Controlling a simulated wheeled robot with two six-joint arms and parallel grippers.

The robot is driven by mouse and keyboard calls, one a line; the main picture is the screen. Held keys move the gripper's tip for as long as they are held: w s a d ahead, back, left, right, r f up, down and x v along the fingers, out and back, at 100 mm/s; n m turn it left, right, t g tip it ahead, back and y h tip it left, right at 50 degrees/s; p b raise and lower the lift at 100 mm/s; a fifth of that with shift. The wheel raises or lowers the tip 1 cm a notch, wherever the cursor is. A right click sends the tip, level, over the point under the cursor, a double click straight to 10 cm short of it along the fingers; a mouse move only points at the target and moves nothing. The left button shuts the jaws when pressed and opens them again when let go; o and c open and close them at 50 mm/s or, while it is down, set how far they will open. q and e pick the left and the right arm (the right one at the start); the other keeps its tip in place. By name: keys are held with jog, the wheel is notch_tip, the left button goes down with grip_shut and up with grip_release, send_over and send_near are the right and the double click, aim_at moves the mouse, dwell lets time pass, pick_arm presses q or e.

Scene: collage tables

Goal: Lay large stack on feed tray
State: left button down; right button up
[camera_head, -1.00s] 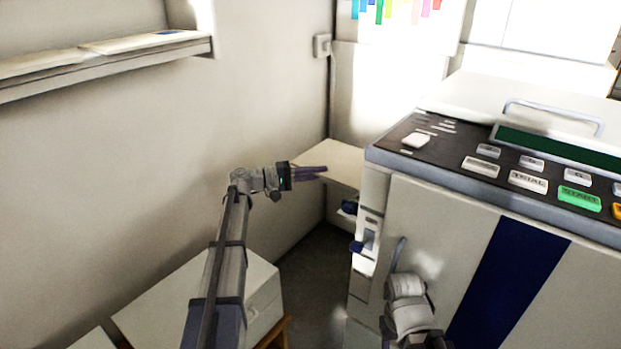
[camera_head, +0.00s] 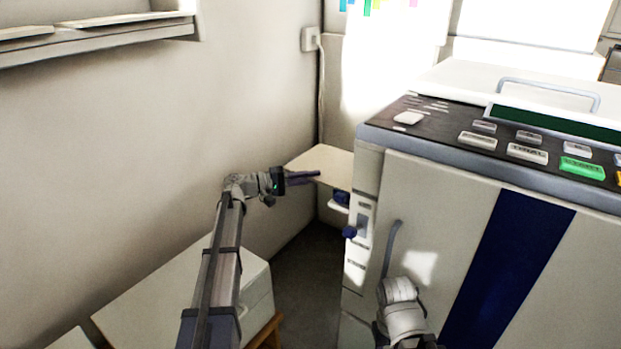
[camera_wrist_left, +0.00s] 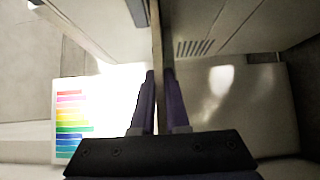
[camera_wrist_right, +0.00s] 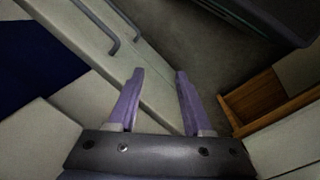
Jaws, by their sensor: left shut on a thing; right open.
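In the left wrist view the fingers (camera_wrist_left: 160,100) close on a thin strip, the stack (camera_wrist_left: 157,40) seen nearly edge-on. In the right wrist view my right gripper (camera_wrist_right: 155,85) is open and empty.
A wall closes the left. A white box (camera_head: 250,290) stands low at the left, and a shelf (camera_head: 100,35) is above. Dark floor lies between.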

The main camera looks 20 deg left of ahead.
pick_arm(q)
jog(key=c, duration=0.8)
grip_release()
jog(key=shift+c, duration=0.2)
jog(key=shift+s+a, duration=0.1)
jog(key=v, duration=0.7)
jog(key=shift+a, duration=0.25)
jog(key=shift+s+r, duration=0.15)
